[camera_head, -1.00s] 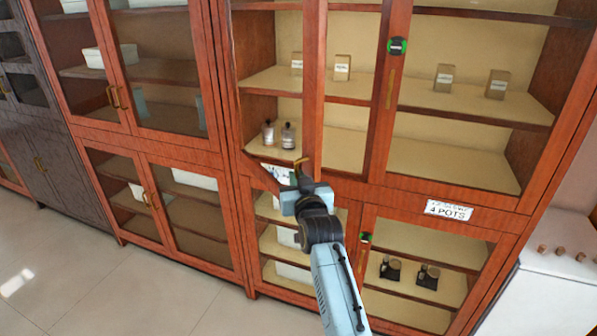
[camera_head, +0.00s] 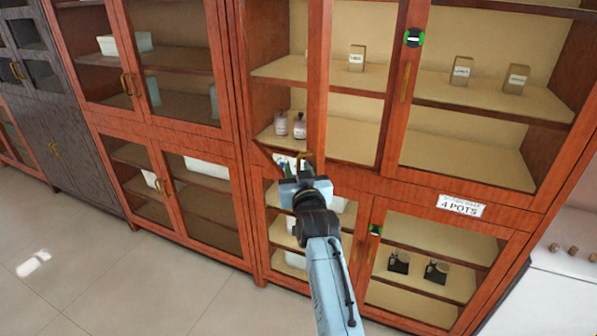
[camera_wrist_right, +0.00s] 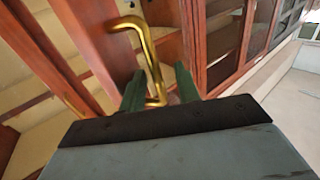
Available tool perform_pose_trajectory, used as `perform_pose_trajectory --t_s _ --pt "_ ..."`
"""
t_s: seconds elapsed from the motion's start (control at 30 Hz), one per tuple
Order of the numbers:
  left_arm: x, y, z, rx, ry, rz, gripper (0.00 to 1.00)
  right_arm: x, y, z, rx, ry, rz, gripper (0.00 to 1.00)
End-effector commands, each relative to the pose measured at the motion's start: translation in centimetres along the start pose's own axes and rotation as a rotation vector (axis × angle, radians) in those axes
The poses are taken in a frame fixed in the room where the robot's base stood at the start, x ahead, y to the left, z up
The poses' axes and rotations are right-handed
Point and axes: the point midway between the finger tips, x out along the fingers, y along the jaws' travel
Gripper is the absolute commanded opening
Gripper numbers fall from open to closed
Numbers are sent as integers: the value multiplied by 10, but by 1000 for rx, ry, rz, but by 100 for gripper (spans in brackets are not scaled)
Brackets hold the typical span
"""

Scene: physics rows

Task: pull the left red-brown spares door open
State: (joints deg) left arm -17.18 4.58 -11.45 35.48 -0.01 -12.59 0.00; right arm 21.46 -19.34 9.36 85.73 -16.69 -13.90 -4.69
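The left red-brown spares door (camera_head: 320,75) is glass-fronted and stands partly open in the head view, its free edge swung out from the cabinet. Its brass handle (camera_wrist_right: 152,60) shows in the right wrist view. My right gripper (camera_wrist_right: 160,88) has its green fingers on either side of the lower end of the handle, with a gap visible beside the bar. In the head view my right gripper (camera_head: 303,172) is at the door's lower free corner, and my wrist hides part of a sign behind it. My left gripper is not in view.
The right upper door (camera_head: 405,120) with its own brass handle is closed. Bottles (camera_head: 290,125) and small boxes (camera_head: 462,70) stand on the shelves. A "4 POTS" sign (camera_head: 461,206) is on the rail. Floor (camera_head: 110,270) is clear at left.

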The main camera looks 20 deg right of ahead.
Motion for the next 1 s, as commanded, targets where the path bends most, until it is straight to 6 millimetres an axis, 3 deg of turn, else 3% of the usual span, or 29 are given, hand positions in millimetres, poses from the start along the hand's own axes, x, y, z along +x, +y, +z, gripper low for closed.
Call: perform_pose_trajectory --t_s 0.17,0.37,0.57,0.8,1.0 --pt "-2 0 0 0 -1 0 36 -2 1 2 0 -4 1 32" --pt "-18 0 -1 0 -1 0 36 -18 1 0 -1 -8 2 32" --pt "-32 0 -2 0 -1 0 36 -55 1 0 0 -6 1 32" --pt "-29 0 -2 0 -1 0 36 -102 0 2 1 -4 1 32" --pt "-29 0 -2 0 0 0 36 -126 0 1 0 -2 0 32"
